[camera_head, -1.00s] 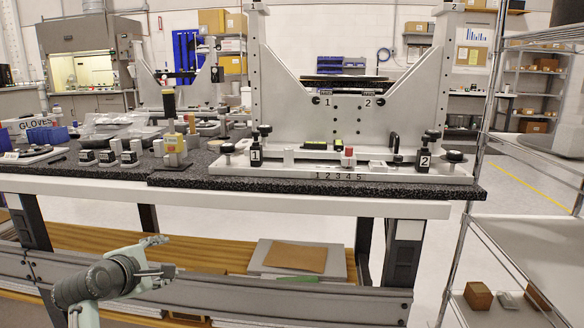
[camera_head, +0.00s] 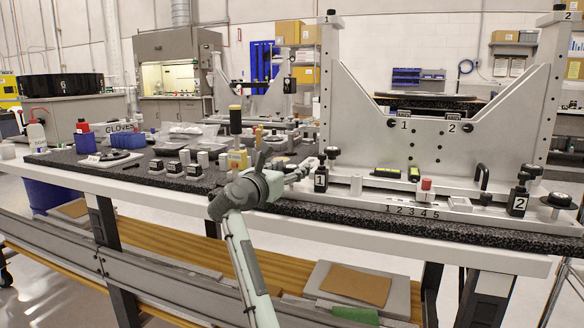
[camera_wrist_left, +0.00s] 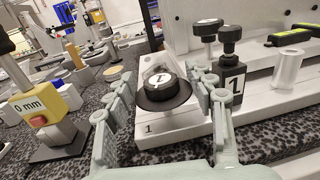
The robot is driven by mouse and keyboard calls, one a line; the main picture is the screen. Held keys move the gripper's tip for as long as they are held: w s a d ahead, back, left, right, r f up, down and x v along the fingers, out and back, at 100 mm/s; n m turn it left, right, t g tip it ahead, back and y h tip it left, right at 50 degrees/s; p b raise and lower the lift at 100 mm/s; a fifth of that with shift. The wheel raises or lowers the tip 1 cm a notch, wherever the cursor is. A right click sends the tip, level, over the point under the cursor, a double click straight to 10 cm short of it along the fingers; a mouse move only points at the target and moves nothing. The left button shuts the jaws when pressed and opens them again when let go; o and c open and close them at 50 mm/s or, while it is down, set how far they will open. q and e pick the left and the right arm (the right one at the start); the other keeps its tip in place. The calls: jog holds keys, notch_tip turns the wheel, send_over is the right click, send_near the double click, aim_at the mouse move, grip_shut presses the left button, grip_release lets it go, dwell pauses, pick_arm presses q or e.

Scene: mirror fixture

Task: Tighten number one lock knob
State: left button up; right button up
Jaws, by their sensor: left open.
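The number one lock knob is a round black knob (camera_wrist_left: 164,92) with a white label on top, in the middle of the left wrist view. It sits on the left end of a light metal base plate (camera_wrist_left: 172,128) marked 1. My left gripper (camera_head: 298,170) is open at that end of the fixture in the head view, and its arm hides the knob there. In the left wrist view its two fingers stand on either side of the knob, with gaps visible. A black block labelled 1 (camera_wrist_left: 232,87) stands just right of the right finger, with a black knob on top. My right gripper is not in view.
The upright mirror fixture frame (camera_head: 440,150) rises behind the base plate. A yellow 0 mm gauge block (camera_wrist_left: 40,112) stands to the left on the speckled mat (camera_wrist_left: 70,168). Small dark blocks, a red button (camera_head: 426,184) and a block labelled 2 (camera_head: 518,200) are also there.

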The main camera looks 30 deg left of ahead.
pick_arm(q)
jog(key=shift+w, duration=0.35)
jog(key=c, duration=1.2)
jog(key=shift+a+m+h, duration=0.1)
jog(key=shift+m+h, duration=0.2)
jog(key=m+h, duration=0.2)
jog(key=h, duration=0.1)
jog(key=m+h, duration=0.2)
jog(key=h, duration=0.1)
jog(key=shift+g+h, duration=0.3)
jog(key=shift+h, duration=0.1)
jog(key=shift+o, duration=0.2)
jog(key=m+g+h, duration=0.2)
jog(key=m+h, duration=0.1)
jog(key=h, duration=0.1)
jog(key=m+g+h, duration=0.3)
jog(key=h, duration=0.1)
jog(key=shift+m, duration=0.3)
